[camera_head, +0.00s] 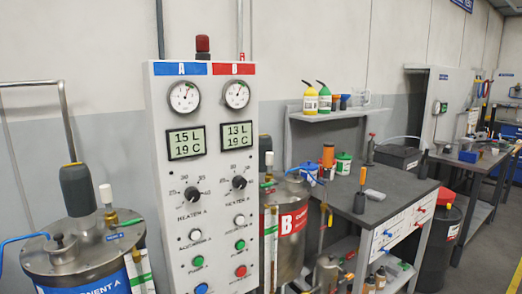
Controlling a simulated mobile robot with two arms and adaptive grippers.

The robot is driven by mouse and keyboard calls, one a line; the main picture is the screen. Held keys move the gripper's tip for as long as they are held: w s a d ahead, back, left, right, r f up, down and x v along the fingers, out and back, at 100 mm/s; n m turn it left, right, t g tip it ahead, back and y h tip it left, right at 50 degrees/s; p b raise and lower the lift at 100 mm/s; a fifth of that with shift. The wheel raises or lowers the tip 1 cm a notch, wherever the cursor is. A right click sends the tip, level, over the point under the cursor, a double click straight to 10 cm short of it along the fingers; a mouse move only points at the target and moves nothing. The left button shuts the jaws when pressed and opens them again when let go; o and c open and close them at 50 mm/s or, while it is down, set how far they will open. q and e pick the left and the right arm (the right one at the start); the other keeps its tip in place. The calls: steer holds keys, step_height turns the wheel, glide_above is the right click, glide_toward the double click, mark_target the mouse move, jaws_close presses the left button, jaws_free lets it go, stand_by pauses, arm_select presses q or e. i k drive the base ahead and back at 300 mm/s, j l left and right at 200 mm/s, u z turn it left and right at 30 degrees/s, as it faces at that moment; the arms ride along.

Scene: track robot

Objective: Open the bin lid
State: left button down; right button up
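A dark round bin (441,245) with a small white-and-red label stands on the floor at the right, beside the grey workbench. A red piece (451,197) shows at its top; it looks like part of the lid, but it is too small to tell whether the lid is shut. The bench partly hides the bin's left side. Neither of my grippers is in view.
A white control panel (216,205) stands close in front, between steel tank A (85,252) and tank B (291,250). The workbench (345,200) carries bottles and small tools. Another bench (466,162) stands behind the bin. Grey floor (487,245) is clear at the right.

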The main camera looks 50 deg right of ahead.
mark_target(401, 152)
steer(key=z, duration=2.6)
steer(key=i+l+z, duration=0.15)
steer(key=i, duration=0.15)
steer(key=i+l+z, duration=0.2)
steer(key=i+z, duration=0.45)
steer(key=i, duration=1.65)
